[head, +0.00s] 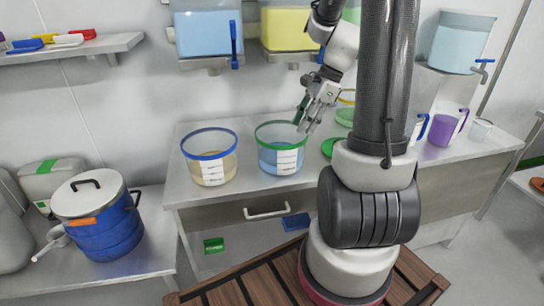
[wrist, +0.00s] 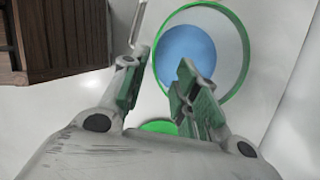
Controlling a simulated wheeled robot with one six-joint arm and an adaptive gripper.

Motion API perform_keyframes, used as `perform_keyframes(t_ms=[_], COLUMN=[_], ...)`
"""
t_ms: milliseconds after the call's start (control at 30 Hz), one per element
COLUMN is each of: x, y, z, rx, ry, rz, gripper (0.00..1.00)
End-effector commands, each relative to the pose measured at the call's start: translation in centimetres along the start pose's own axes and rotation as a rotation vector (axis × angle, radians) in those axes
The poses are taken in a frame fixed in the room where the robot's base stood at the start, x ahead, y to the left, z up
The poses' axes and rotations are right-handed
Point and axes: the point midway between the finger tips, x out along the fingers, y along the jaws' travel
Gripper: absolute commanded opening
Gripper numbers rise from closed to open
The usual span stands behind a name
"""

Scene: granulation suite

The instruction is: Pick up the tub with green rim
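The tub with green rim (head: 268,158) is clear, with blue contents and a white label, and stands on the steel counter. In the wrist view its round green rim (wrist: 248,55) and blue inside show from above. My gripper (head: 306,116) is at the tub's right side, near rim height. In the wrist view my gripper (wrist: 163,62) is open, with nothing between the fingers but part of the rim line. One finger overlaps the tub's opening and the other lies outside it. I cannot tell whether either finger touches the tub.
A blue-rimmed tub (head: 209,160) with tan contents stands close to the left. A green lid (head: 328,147) lies on the counter at the right, partly behind my arm. Further right are a purple jug (head: 440,130) and a white cup (head: 480,130). Wall bins (head: 208,35) hang above.

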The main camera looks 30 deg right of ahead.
Motion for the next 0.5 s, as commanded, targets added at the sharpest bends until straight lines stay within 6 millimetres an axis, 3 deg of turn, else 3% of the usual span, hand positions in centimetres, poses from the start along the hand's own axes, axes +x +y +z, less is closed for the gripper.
perform_keyframes(t_ms=[133, 400, 500], x=[1.4, 6.0, 6.7], y=[0.1, 0.1, 0.2], z=[0.1, 0.0, 0.0], rx=[0.039, 0.036, 0.036], ry=[0.0, 0.001, 0.001], rz=[0.004, 0.004, 0.003], gripper=[0.3, 0.3, 0.3])
